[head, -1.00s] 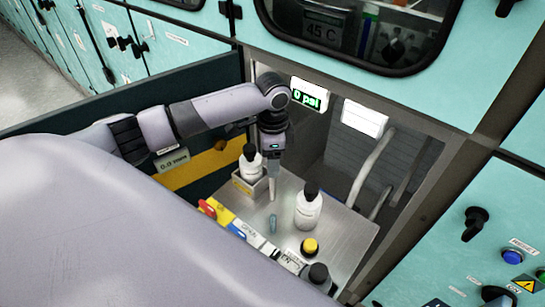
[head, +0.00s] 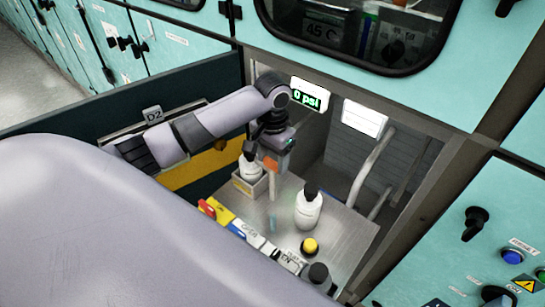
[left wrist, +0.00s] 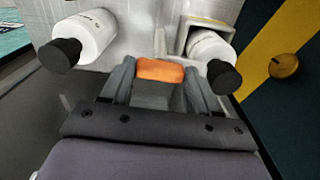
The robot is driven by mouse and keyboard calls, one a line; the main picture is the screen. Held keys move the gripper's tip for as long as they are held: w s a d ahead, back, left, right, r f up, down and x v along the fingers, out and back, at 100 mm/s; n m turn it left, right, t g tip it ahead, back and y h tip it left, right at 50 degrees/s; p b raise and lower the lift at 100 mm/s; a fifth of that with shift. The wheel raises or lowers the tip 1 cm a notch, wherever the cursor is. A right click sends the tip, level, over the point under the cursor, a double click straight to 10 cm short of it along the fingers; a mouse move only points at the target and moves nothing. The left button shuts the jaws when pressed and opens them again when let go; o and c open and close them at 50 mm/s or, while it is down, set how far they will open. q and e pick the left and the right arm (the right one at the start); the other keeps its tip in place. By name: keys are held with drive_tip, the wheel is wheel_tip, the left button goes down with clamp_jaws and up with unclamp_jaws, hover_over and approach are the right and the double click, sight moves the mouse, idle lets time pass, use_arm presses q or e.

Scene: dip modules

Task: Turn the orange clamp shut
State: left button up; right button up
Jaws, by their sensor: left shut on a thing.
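The orange clamp (left wrist: 160,70) shows as a rounded orange block between the two grey fingers of my left gripper (left wrist: 160,82) in the left wrist view. The fingers are shut on it, one on each side. In the head view my left gripper (head: 271,174) points down over the metal tray beside a white bottle, with orange (head: 268,160) showing at the fingers. The clamp's lower part and what it is fixed to are hidden, so its turn angle cannot be told. My right gripper is not in view.
A boxed white bottle (head: 250,167) stands close to my left gripper; another bottle (head: 308,209) stands to its right on the metal tray (head: 345,232). A yellow button (head: 310,246) and red and blue handles line the front. A display (head: 309,94) reads 0 psi.

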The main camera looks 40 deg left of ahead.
use_arm(q)
drive_tip(key=shift+r+n, duration=0.1)
drive_tip(key=shift+n, duration=0.3)
drive_tip(key=o, duration=1.1)
drive_tip(key=shift+c, duration=0.2)
drive_tip(key=shift+r, duration=3.55)
